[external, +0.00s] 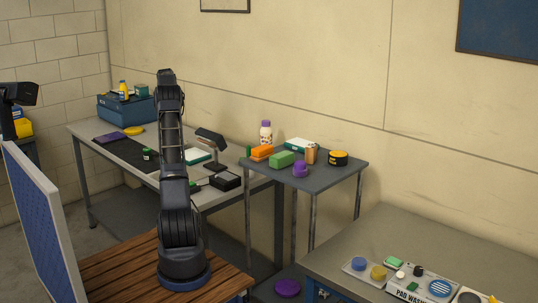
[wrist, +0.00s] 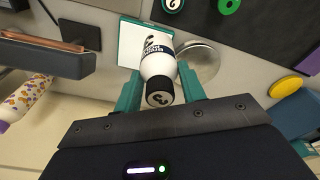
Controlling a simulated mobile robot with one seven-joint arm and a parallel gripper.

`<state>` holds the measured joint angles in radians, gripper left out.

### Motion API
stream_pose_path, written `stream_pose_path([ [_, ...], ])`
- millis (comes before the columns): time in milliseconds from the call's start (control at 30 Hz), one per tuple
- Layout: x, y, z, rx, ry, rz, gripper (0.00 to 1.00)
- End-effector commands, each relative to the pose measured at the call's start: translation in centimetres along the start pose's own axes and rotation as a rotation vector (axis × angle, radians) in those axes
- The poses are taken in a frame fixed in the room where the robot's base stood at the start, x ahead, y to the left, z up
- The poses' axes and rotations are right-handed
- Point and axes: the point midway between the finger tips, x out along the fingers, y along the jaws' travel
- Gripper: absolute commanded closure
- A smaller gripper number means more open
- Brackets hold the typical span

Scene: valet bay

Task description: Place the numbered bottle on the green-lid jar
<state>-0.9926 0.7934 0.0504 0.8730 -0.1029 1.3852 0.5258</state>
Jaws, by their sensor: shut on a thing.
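The numbered bottle (wrist: 158,68) is white with a black band and a black cap marked with a digit that looks like 3. My gripper (wrist: 160,92) is shut on it, with a teal finger on each side, in the wrist view. In the external view my arm hides the gripper and the held bottle. A small dark jar with a green lid (external: 148,154) stands on the black mat of the rear table.
A white pad with teal edges (wrist: 131,46) and a silver round dish (wrist: 201,62) lie below the bottle. A dark lamp-like device (external: 209,138) stands right of my arm. A yellow disc (external: 134,131) and blue box (external: 120,110) are further left. A side table (external: 325,177) is crowded.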

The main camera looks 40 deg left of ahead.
Motion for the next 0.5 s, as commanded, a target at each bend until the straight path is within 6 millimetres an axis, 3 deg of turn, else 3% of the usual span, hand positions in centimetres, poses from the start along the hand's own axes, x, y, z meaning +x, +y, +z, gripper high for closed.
stream_pose_path([
  [33,0.5,-1.7,-0.2,-0.046,0.0,-0.007,0.86],
  [200,1.4,-6.7,-0.5,-0.206,0.003,-0.028,0.86],
  [500,3.4,-14.0,0.3,-0.462,0.008,-0.063,0.86],
])
